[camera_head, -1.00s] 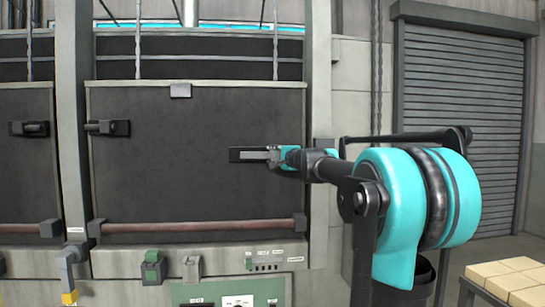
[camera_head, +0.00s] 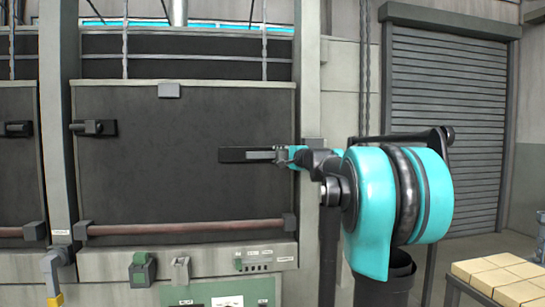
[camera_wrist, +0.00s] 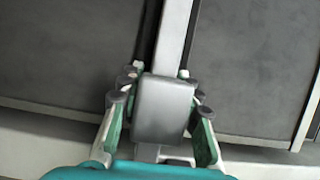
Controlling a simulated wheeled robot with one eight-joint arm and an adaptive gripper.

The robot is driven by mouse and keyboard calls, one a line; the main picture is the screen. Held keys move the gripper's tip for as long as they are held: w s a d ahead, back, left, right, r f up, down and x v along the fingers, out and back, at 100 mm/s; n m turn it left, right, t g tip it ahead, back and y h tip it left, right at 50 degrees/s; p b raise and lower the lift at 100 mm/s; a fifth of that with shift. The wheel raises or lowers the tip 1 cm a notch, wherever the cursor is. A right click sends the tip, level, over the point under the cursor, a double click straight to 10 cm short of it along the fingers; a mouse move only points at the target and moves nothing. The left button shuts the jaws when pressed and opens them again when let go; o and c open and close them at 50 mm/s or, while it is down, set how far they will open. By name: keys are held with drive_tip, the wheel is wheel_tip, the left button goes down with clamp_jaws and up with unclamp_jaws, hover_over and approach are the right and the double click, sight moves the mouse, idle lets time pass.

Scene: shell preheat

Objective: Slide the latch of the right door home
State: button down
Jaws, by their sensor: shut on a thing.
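The right door (camera_head: 150,180) is the broad dark panel in the middle of the head view, and it stands closed. Its latch (camera_head: 262,155) sits on a black plate (camera_head: 232,155) near the door's right edge. My gripper (camera_head: 285,155) is at the latch's right end, by that edge. In the wrist view, my gripper (camera_wrist: 160,105) has one finger on each side of the latch's grey block (camera_wrist: 165,108) and is shut on it. The pale latch bar (camera_wrist: 174,35) runs up from the block. Whether the bar's far end is in a keeper is hidden.
A second latch (camera_head: 93,127) sits on the door's left side. A reddish bar (camera_head: 180,228) crosses the door's foot, with a green control panel (camera_head: 215,293) below. Pale bricks (camera_head: 500,275) lie on a stand at the lower right. A shutter (camera_head: 445,120) stands behind.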

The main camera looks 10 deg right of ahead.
drive_tip(key=shift+d, duration=0.2)
drive_tip(key=c, duration=1)
unclamp_jaws()
drive_tip(key=shift+c, duration=0.2)
drive_tip(key=v, duration=1.2)
drive_tip(key=s+a+f+n+g, duration=0.3)
drive_tip(key=s+a+f, duration=0.1)
drive_tip(key=f, duration=0.6)
drive_tip(key=s+a+f+n+g, duration=0.2)
drive_tip(key=s+a+f, duration=0.2)
drive_tip(key=f, duration=0.6)
drive_tip(key=s+a+f+n+g, duration=0.3)
drive_tip(key=s+a+f, duration=0.1)
drive_tip(key=f, duration=0.6)
drive_tip(key=s+d+f+n+g+h, duration=0.2)
drive_tip(key=s+d+f+h, duration=0.1)
drive_tip(key=s+f, duration=0.7)
drive_tip(key=s+d+f+n+g+h, duration=0.2)
drive_tip(key=s+d+f+n+h, duration=0.1)
drive_tip(key=s+f, duration=0.7)
wheel_tip(320, 180, down, 4)
drive_tip(key=shift+s+r+h, duration=0.2)
drive_tip(key=shift+s+h, duration=0.15)
drive_tip(key=shift+h, duration=0.15)
